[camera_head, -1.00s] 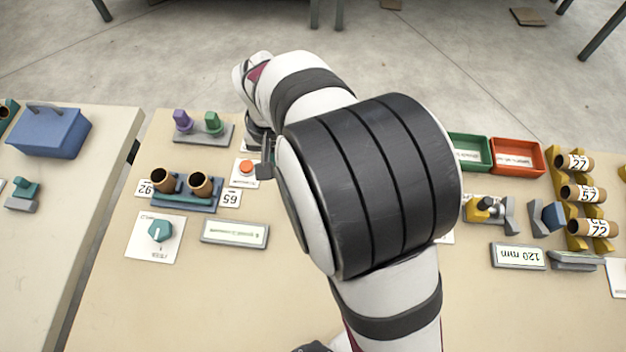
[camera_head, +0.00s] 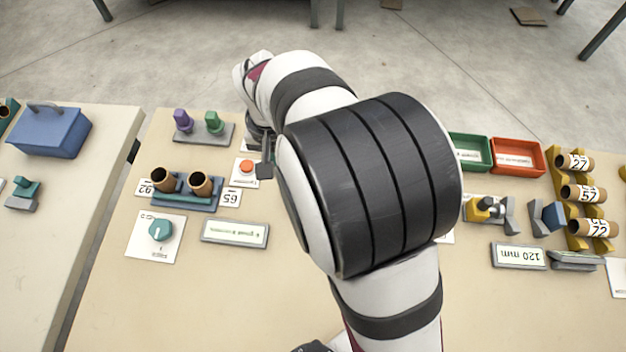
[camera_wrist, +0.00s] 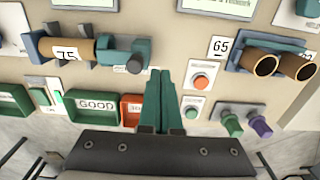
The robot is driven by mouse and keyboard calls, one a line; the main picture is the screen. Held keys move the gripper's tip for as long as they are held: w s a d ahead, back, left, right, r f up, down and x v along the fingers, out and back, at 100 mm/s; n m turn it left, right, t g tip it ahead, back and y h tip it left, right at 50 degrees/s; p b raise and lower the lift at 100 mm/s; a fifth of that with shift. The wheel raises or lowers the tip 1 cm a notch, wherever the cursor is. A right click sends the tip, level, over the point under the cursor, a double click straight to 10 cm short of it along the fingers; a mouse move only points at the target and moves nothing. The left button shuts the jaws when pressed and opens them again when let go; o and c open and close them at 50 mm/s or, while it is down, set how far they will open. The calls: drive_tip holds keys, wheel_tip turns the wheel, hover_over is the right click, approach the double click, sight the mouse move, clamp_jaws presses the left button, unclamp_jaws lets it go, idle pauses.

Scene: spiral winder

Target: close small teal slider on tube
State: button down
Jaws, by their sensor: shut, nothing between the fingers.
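A brown tube marked 75 (camera_wrist: 72,49) lies in a cradle at the upper left of the wrist view. A teal slider block (camera_wrist: 122,50) sits at the tube's right end, with a dark round knob (camera_wrist: 134,64) on its near side. My gripper (camera_wrist: 158,74) is shut and empty, its teal fingers pressed together just right of the slider and apart from it in the picture. In the head view my arm hides the tube and slider; only a dark part of my gripper (camera_head: 264,170) shows past the arm.
An orange button (camera_wrist: 201,81) is close to the right of my fingers. Further right is a blue rack (camera_wrist: 243,55) with two brown tubes. A green GOOD bin (camera_wrist: 95,105) and a red bin (camera_wrist: 131,109) lie left of the fingers.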

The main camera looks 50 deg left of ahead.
drive_tip(key=shift+f, duration=2.3)
drive_tip(key=shift+w+d, duration=1.45)
drive_tip(key=shift+w, duration=0.05)
drive_tip(key=shift+s, duration=0.1)
idle(0.6)
drive_tip(key=shift+s+a, duration=0.35)
drive_tip(key=shift+a, duration=0.1)
drive_tip(key=shift+r, duration=3.5)
